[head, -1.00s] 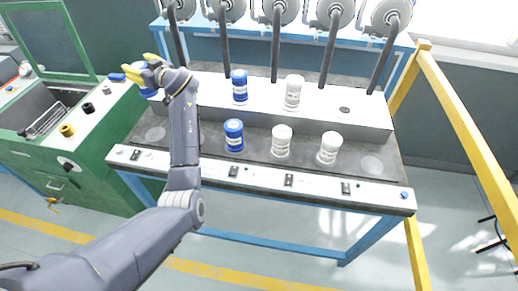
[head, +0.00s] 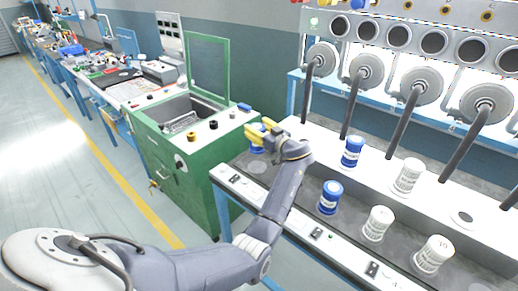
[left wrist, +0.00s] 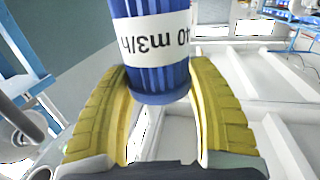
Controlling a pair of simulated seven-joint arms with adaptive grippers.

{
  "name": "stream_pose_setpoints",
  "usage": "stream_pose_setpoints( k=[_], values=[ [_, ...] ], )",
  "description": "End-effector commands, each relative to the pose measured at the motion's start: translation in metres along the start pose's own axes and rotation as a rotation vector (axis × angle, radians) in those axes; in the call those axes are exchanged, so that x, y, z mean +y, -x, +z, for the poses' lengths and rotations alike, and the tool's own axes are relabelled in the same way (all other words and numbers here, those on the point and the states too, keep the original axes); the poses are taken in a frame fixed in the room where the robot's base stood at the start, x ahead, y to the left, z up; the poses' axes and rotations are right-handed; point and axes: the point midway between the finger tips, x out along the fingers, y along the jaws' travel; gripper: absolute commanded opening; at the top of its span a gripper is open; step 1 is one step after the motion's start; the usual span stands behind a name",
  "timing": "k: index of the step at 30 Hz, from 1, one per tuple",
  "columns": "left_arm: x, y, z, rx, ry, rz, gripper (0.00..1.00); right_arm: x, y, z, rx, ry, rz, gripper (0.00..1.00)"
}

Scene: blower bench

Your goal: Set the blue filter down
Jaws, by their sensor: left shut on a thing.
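My left gripper (head: 262,134) has yellow fingers and is shut on a blue filter (head: 257,149) near the left end of the bench. In the left wrist view the same blue filter (left wrist: 163,75), with a white label, sits between the yellow fingers of the gripper (left wrist: 160,100). I cannot tell whether the filter touches the bench. A second blue filter (head: 352,152) stands on the raised white shelf. A third blue filter (head: 330,197) stands upright on the lower dark surface.
White filters stand on the shelf (head: 408,176) and on the lower surface (head: 378,223) (head: 433,255). A green cabinet (head: 212,150) with a raised lid stands left of the bench. A round light spot (head: 257,167) on the lower surface is bare.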

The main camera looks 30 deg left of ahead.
Motion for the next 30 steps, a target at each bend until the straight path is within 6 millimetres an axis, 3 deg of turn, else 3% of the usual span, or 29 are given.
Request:
stream_pose_setpoints(
  k=[7,16,24,30],
  values=[
    [-0.001,-0.002,0.040,0.002,-0.003,-0.001,0.10,0.000,0.000,0.000,0.000,0.000,0.000,0.00],
    [0.000,-0.003,0.057,0.001,-0.002,-0.001,0.10,0.000,0.000,0.000,0.000,0.000,0.000,0.00],
    [0.000,-0.005,0.088,0.001,-0.003,0.000,0.10,0.000,0.000,0.000,0.000,0.000,0.000,0.00],
    [0.000,-0.005,0.095,0.001,0.000,0.000,0.10,0.000,0.000,0.000,0.000,0.000,0.000,0.00]
  ],
)
